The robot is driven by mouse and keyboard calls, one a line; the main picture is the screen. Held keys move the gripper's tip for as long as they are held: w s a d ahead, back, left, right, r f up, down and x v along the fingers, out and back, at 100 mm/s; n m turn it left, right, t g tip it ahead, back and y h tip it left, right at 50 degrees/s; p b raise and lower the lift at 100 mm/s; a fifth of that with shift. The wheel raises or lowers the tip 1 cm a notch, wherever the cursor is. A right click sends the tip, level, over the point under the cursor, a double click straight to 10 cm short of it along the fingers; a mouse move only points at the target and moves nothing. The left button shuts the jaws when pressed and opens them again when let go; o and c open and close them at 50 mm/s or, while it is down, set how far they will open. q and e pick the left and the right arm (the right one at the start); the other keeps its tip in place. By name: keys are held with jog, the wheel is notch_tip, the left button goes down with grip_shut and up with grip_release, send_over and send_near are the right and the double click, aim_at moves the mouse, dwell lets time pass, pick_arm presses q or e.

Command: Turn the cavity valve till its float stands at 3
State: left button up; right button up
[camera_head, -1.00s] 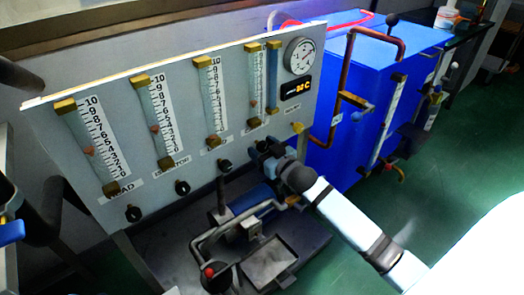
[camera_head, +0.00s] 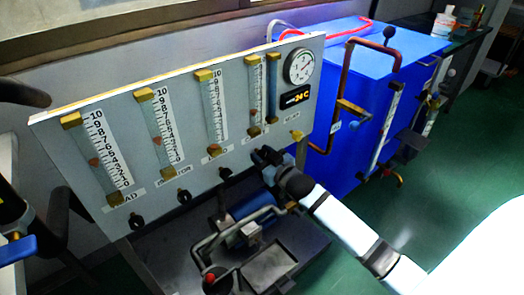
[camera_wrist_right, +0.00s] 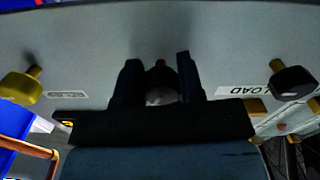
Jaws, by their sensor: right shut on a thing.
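The grey panel (camera_head: 95,195) carries a row of scaled tubes with small reddish floats and a black knob under each. The cavity tube (camera_head: 256,88) is the fourth from the left; its float sits low on the scale, too small to read exactly. My right gripper (camera_head: 262,156) is at the knob below that tube and hides most of it. In the right wrist view its two dark fingers (camera_wrist_right: 160,85) are shut around the cavity knob (camera_wrist_right: 161,93), with the LOAD label and another black knob to the right. My left gripper is not in view.
A yellow knob (camera_head: 296,135) sits right of my gripper; it also shows in the wrist view (camera_wrist_right: 20,87). A dial gauge (camera_head: 299,66) and a display reading 24 C (camera_head: 295,97) are above. A blue cabinet (camera_head: 345,125) with copper pipes stands right; a pump (camera_head: 245,215) stands below.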

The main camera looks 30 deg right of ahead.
jog(key=o, duration=0.9)
jog(key=shift+o, duration=0.2)
jog(key=shift+s, duration=0.15)
pick_arm(q)
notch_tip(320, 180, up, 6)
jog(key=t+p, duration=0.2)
jog(key=p, duration=0.2)
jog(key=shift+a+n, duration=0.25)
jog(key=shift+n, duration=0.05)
pick_arm(e)
jog(key=s+d, duration=0.1)
jog(key=s, duration=1.2)
jog(key=shift+s, duration=0.3)
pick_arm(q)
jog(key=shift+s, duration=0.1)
